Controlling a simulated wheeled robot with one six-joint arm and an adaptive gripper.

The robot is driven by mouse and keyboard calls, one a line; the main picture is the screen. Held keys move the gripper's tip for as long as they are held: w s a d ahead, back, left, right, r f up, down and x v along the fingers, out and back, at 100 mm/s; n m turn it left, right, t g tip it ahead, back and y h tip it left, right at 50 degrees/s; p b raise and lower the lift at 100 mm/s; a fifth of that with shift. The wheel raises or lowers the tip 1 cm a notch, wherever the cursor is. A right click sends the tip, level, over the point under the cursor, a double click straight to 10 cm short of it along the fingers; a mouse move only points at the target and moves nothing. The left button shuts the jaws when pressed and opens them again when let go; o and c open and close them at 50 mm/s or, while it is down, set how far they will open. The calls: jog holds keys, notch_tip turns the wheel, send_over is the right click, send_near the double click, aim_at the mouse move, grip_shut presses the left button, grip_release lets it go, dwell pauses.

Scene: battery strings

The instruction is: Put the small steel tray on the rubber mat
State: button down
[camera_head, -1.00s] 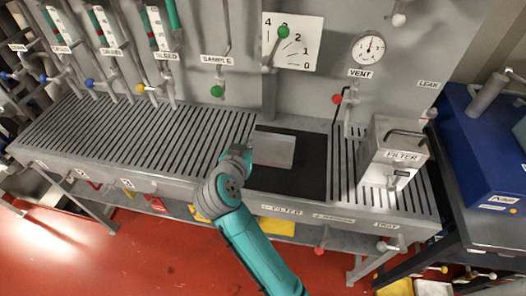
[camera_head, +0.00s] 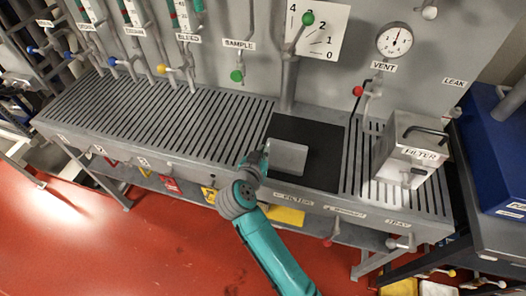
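The black rubber mat (camera_head: 325,140) lies on the slatted bench, right of the middle. A flat grey piece that looks like the small steel tray (camera_head: 289,157) is over the left front part of the mat. It looks slightly tilted, and I cannot tell whether it touches the mat or is held above it. My gripper (camera_head: 265,158) is at the tray's left side, at the end of my teal arm. Its fingers cannot be made out, so neither their opening nor a grip on the tray is clear.
The steel filter box (camera_head: 411,150) stands right of the mat. A green-knobbed lever (camera_head: 307,19) and a red-knobbed vent valve (camera_head: 358,91) rise behind it. The slatted bench (camera_head: 170,120) left of the mat is clear. A blue pump unit (camera_head: 492,150) stands at far right.

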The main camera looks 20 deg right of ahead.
jog(key=shift+f, duration=0.1)
jog(key=c, duration=1.3)
grip_release()
jog(key=v, duration=1.2)
